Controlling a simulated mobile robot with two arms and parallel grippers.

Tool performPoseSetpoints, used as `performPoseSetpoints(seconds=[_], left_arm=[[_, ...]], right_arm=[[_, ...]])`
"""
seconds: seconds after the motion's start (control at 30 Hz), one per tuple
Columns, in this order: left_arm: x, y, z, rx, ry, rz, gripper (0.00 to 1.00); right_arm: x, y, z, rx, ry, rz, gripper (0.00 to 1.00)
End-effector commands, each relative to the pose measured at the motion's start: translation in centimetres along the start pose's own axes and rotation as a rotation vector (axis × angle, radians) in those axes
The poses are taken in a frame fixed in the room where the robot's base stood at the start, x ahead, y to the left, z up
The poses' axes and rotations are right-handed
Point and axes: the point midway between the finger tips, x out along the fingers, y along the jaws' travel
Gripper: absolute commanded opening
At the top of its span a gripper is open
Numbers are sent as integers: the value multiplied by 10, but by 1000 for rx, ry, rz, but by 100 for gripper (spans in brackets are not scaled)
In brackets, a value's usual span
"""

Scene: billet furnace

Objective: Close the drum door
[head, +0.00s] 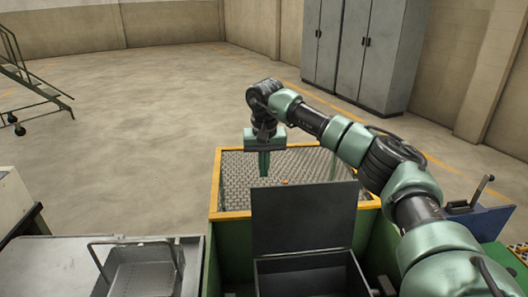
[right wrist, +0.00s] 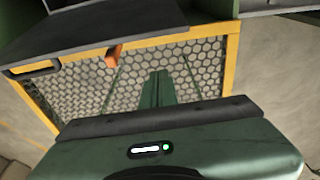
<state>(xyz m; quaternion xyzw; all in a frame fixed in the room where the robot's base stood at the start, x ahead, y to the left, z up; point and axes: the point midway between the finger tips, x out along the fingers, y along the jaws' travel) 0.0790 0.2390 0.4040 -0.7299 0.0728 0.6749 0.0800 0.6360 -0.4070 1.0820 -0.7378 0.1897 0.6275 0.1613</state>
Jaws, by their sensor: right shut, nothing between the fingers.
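The drum door appears to be the dark flat panel (head: 303,218), standing raised at the back of a dark open box (head: 315,275) in the head view. In the right wrist view the dark panel (right wrist: 100,32) shows at the upper left, with an orange tab (right wrist: 113,54) at its edge. My right gripper (head: 264,172) points down beyond the panel's top left corner, apart from it, over the mesh. Its green fingers (right wrist: 157,88) are together and empty in the right wrist view. My left gripper is out of view.
A yellow-framed mesh platform (head: 214,185) lies behind the panel. A grey tray with a wire handle (head: 145,275) is at the lower left. A blue box with a lever (head: 480,218) stands at the right.

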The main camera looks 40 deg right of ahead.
Motion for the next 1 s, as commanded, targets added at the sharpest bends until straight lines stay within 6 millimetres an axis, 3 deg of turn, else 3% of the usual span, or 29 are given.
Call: performPoseSetpoints(seconds=[0.07, 0.13, 0.43, 1.0], left_arm=[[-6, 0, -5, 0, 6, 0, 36], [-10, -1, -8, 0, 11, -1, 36], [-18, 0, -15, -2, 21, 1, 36], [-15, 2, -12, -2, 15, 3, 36]], right_arm=[[16, 1, 1, 0, -5, 3, 0], [7, 1, 10, -2, 1, 0, 0], [0, 0, 36, 0, 0, 0, 0], [1, -2, 35, 0, 17, 0, 0]])
